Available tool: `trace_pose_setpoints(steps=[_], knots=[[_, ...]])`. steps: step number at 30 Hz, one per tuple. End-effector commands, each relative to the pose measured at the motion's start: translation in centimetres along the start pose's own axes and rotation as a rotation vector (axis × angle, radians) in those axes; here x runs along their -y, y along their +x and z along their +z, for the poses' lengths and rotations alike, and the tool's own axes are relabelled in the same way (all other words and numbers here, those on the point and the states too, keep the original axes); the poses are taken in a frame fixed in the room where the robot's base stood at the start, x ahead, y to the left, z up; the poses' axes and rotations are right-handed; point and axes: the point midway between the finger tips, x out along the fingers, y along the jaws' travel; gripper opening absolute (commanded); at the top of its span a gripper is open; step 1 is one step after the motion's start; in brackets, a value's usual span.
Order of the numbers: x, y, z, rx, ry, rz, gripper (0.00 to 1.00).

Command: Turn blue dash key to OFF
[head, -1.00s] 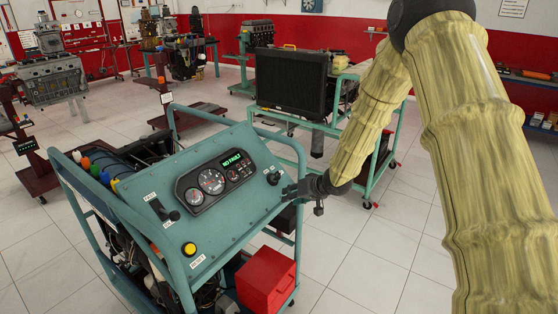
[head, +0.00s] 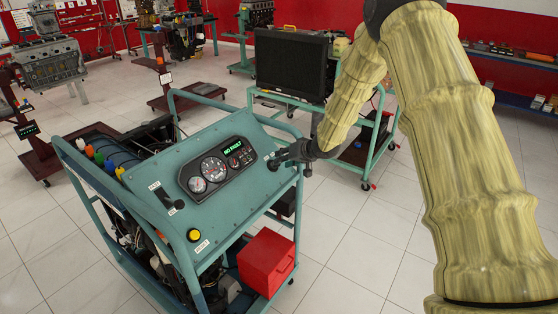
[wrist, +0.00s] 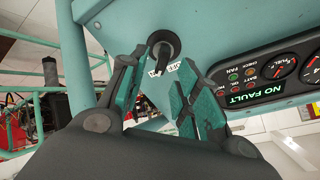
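The blue-green dash panel (head: 222,183) slopes on the engine trainer. Its key switch (wrist: 164,46) is a dark round switch with a dark key grip (wrist: 160,62) in the wrist view. The grip points down in that picture, between a white OFF label (wrist: 173,67) and a second small label (wrist: 154,73). My gripper (wrist: 161,70) is open, its green-padded fingers on either side of the key with gaps showing. In the head view my gripper (head: 280,158) is at the panel's right edge and largely hides the key. I cannot tell whether a fingertip touches the panel.
A gauge cluster (head: 217,168) with a green NO FAULT display lies left of my gripper. A black lever (head: 164,198) and yellow button (head: 194,235) are further left. Green frame tubes run around the panel. A red box (head: 266,262) sits below. A monitor cart (head: 290,68) stands behind.

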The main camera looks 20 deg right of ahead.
Motion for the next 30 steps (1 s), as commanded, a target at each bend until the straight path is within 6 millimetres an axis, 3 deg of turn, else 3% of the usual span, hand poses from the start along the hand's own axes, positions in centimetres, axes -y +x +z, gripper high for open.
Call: trace_pose_setpoints(steps=[9, 23, 28, 30], knots=[[0.0, 3.3, 0.1, 0.001, 0.001, 0.0, 0.32], [0.0, 4.1, 0.0, 0.0, 0.001, -0.001, 0.32], [0.0, 4.1, 0.0, 0.0, 0.001, -0.001, 0.03], [0.0, 4.1, 0.0, 0.0, 0.001, -0.001, 0.0]])
